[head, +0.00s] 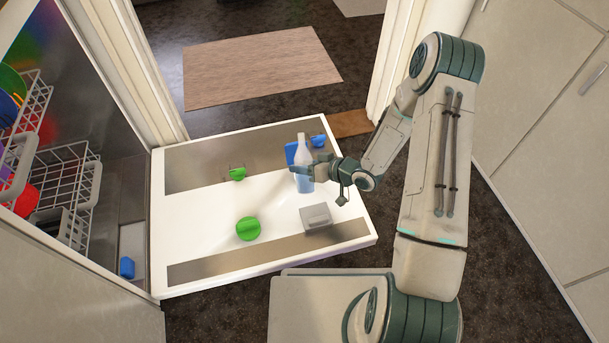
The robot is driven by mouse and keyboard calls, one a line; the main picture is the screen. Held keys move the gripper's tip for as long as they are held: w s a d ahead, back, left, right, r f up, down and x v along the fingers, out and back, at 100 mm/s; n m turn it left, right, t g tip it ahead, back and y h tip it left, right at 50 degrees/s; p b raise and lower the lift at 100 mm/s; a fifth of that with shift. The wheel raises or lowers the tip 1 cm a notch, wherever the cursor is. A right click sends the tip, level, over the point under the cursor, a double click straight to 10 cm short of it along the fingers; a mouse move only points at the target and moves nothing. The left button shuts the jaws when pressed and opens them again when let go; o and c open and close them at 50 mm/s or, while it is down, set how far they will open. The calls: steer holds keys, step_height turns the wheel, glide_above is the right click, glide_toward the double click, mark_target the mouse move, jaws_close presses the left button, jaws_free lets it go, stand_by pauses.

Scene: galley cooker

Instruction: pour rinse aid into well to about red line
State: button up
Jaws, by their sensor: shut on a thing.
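My gripper (304,172) is shut on a pale, translucent bottle (304,184) with bluish contents and a narrow neck pointing up. The bottle is upright, or nearly so, over the right part of the open white door panel (200,232). I cannot tell whether its base touches the panel. A grey square flap (317,217) is on the panel, nearer than the bottle. A round green cap (248,228) is left of the flap. I cannot make out the well's opening, its red line or any liquid level.
A small green piece (237,174) lies on the far metal strip. Blue pieces (319,141) are close behind the bottle. Wire racks with coloured dishes (68,185) stand at left, with a blue item (127,267) below. A door frame and mat (260,68) are beyond.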

steer(key=shift+w+r+n+y, duration=0.3)
steer(key=shift+r+n, duration=0.15)
steer(key=shift+n, duration=0.05)
steer(key=shift+d+r+p, duration=0.1)
steer(key=shift+p, duration=0.3)
steer(key=shift+s+p, duration=0.1)
steer(key=shift+p, duration=1)
steer(key=shift+m+p, duration=0.3)
steer(key=shift+p, duration=0.1)
steer(key=shift+f, duration=0.2)
